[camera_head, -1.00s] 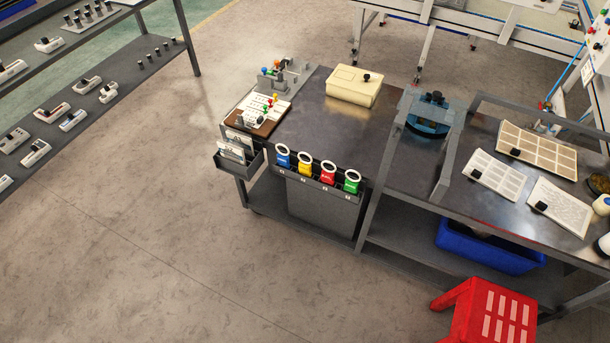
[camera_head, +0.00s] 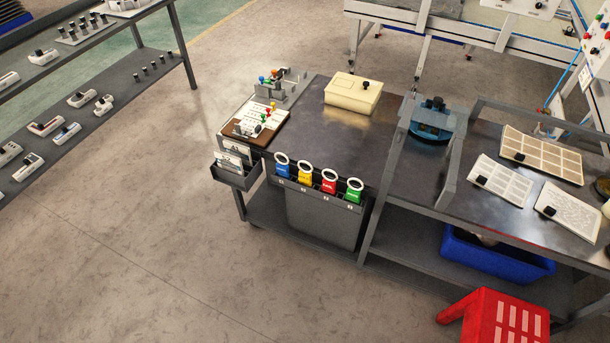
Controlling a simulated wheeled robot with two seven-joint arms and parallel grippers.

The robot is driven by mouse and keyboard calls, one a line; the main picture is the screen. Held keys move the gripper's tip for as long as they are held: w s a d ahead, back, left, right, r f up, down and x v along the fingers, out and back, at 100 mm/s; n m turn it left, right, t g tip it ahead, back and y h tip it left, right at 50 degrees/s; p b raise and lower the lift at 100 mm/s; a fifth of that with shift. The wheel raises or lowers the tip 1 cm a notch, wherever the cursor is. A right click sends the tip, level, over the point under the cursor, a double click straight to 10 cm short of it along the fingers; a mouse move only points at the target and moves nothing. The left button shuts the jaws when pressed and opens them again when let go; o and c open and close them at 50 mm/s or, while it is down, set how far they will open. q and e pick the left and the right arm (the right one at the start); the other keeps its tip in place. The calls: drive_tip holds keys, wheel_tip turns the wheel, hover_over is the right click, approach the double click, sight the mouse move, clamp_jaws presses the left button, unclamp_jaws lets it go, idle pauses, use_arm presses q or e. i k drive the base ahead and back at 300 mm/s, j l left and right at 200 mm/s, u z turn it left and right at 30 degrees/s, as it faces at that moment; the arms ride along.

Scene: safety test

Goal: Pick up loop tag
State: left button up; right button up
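Several loop tags hang in a row in a dark rack on the front edge of the grey workbench (camera_head: 345,145). Each has a white ring on top and a coloured body: a blue loop tag (camera_head: 282,170), a yellow loop tag (camera_head: 305,178), a red loop tag (camera_head: 328,186) and a green loop tag (camera_head: 353,196). Their lower ends are hidden in the rack. Neither of my grippers is in view.
A dark card holder (camera_head: 235,172) sticks out left of the tags. A cream box (camera_head: 353,93) and a blue device (camera_head: 432,122) stand on the bench. A red stool (camera_head: 500,322) is at the front right. The floor (camera_head: 170,250) at front left is clear.

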sight(304, 177)
drive_tip(key=i+j+z, duration=0.3)
drive_tip(key=j, duration=0.55)
drive_tip(key=i+j+z, duration=0.1)
drive_tip(key=j+z, duration=0.2)
drive_tip(key=j, duration=0.55)
drive_tip(key=j+z, duration=0.3)
drive_tip(key=j, duration=0.6)
drive_tip(key=i, duration=0.05)
